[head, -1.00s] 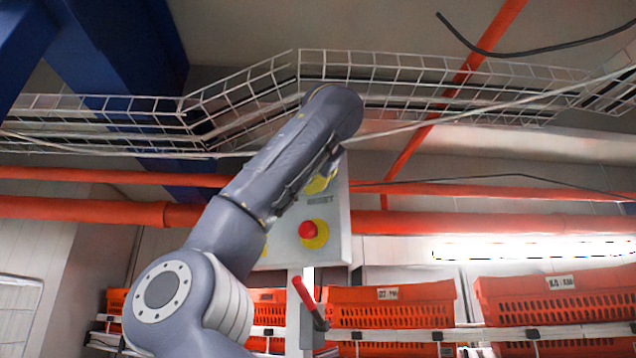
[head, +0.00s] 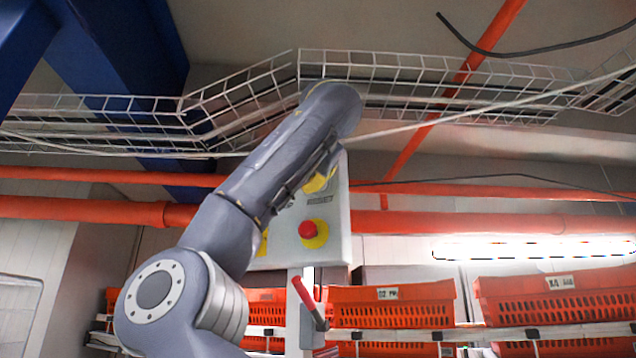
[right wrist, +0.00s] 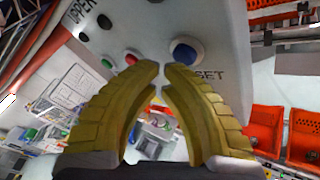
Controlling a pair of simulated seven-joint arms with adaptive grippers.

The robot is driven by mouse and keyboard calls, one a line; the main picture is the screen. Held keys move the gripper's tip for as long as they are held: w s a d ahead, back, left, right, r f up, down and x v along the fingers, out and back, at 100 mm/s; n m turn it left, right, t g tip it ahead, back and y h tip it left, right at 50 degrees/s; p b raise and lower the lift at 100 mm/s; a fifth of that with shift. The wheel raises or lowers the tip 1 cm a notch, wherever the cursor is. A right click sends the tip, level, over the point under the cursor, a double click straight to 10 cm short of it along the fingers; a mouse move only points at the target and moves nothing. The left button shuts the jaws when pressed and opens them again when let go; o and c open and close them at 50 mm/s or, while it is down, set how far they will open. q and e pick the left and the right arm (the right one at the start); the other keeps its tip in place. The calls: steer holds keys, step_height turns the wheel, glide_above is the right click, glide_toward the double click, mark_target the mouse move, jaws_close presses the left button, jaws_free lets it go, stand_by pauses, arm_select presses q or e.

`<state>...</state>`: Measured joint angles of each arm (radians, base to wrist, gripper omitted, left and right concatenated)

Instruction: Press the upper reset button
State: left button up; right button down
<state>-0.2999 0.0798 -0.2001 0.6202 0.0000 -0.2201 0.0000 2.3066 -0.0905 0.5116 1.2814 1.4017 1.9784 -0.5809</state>
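In the right wrist view a pale panel (right wrist: 222,35) carries a blue button (right wrist: 185,52) in a light ring beside the letters "SET". The word "UPPER" stands at its upper left, with small red (right wrist: 130,59) and green (right wrist: 107,62) buttons lower down. My right gripper (right wrist: 162,68) has curved yellow fingers with tips drawn together, nothing between them, just below the blue button; contact cannot be told. In the head view a grey panel (head: 335,240) shows a red button on a yellow disc (head: 313,233). A grey arm of mine covers part of it; no gripper shows clearly there.
Orange totes (head: 388,292) stand on racks behind and right of the panel. A red-handled lever (head: 304,290) is below it. Orange pipes (head: 85,209) and a wire cable tray (head: 430,85) cross above and behind my arm.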

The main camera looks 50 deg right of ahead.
steer(key=shift+a, duration=0.35)
steer(key=a, duration=0.2)
steer(key=s+a, duration=0.1)
steer(key=a, duration=0.1)
steer(key=shift+s+a, duration=0.1)
steer(key=shift+a, duration=0.3)
stand_by(0.9)
